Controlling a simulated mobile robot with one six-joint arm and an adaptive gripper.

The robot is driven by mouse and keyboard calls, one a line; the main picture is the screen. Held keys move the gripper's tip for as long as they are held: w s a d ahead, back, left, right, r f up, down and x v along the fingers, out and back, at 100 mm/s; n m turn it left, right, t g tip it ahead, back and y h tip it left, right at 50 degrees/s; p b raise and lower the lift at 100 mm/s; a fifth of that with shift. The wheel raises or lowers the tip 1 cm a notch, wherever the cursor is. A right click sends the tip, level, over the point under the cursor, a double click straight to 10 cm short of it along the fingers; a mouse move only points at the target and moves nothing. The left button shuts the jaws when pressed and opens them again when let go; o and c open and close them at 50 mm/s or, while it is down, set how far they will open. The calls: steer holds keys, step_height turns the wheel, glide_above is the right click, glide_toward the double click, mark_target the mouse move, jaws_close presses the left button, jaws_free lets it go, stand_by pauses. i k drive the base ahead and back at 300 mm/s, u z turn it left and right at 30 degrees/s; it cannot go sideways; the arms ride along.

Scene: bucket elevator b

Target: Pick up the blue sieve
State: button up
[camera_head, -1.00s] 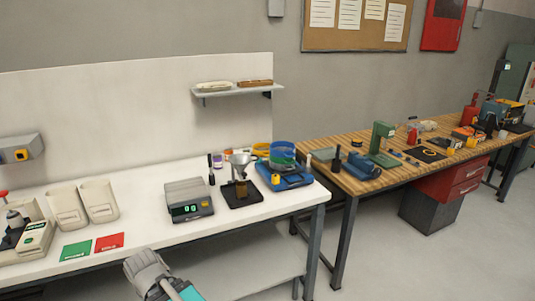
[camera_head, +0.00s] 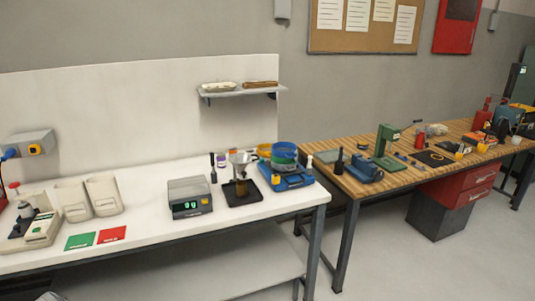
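The blue sieve (camera_head: 284,149) is the round blue-rimmed piece at the right end of the white bench. It sits on top of a stack with a green ring (camera_head: 284,160) under it, over a blue base machine (camera_head: 288,180). My gripper is not clearly in view; only a small grey piece of my arm shows at the bottom left edge.
The white bench (camera_head: 150,243) also holds a scale (camera_head: 188,198), a funnel stand (camera_head: 241,188) on a black tray, beige bins (camera_head: 104,197) and green and red cards. A wall shelf (camera_head: 240,92) hangs above. A wooden workbench (camera_head: 345,185) stands to the right.

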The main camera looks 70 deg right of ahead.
mark_target(283, 149)
steer(key=u, duration=1.3)
steer(key=k, duration=1.95)
steer(key=z, duration=0.9)
